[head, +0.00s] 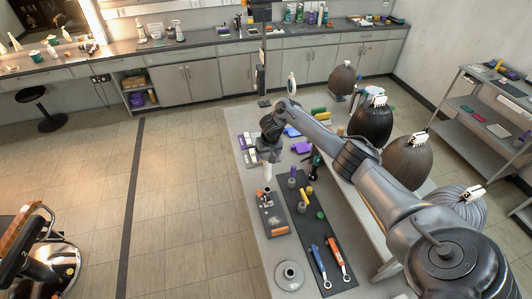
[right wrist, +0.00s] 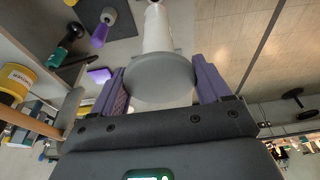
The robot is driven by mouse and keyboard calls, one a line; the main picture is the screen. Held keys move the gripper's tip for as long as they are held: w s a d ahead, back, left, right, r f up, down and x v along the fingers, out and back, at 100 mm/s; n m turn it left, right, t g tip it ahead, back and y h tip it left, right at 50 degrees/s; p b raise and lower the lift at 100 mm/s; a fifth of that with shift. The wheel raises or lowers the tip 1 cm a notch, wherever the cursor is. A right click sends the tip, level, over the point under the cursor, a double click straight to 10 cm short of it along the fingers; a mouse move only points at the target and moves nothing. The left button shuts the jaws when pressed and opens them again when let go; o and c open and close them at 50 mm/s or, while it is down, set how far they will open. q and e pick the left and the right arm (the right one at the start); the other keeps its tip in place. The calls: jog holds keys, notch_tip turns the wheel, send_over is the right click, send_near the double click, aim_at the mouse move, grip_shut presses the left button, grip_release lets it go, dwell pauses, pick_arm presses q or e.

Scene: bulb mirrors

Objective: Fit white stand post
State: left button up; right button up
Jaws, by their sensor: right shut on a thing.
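My right gripper (head: 268,155) is over the left part of the table, pointing down. In the right wrist view its purple fingers (right wrist: 160,85) are shut on a round grey disc (right wrist: 160,77). A white post (right wrist: 157,28) runs from the disc away from the gripper. In the head view the post (head: 268,172) hangs below the gripper, near the grey tray; I cannot tell if its lower end touches anything. A round pale grey base (head: 289,275) with a raised middle lies at the table's near end, apart from the post. My left gripper is not in view.
A grey tray (head: 272,221) with small orange parts lies beside a dark mat (head: 308,226) holding tools, including a blue-handled (head: 319,262) and an orange-handled one (head: 336,255). Wig heads (head: 371,125) stand along the right.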

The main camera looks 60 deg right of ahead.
jog(key=shift+r, duration=0.1)
jog(key=shift+r+p, duration=0.15)
jog(key=shift+p, duration=0.7)
jog(key=shift+b+x, duration=0.65)
jog(key=shift+x, duration=0.3)
jog(key=shift+s+a+f+b, duration=0.1)
jog(key=shift+f+b, duration=0.4)
jog(key=shift+f, duration=0.55)
jog(key=shift+s+a+f+b, duration=0.1)
jog(key=shift+f+b, duration=0.35)
jog(key=shift+f, duration=0.65)
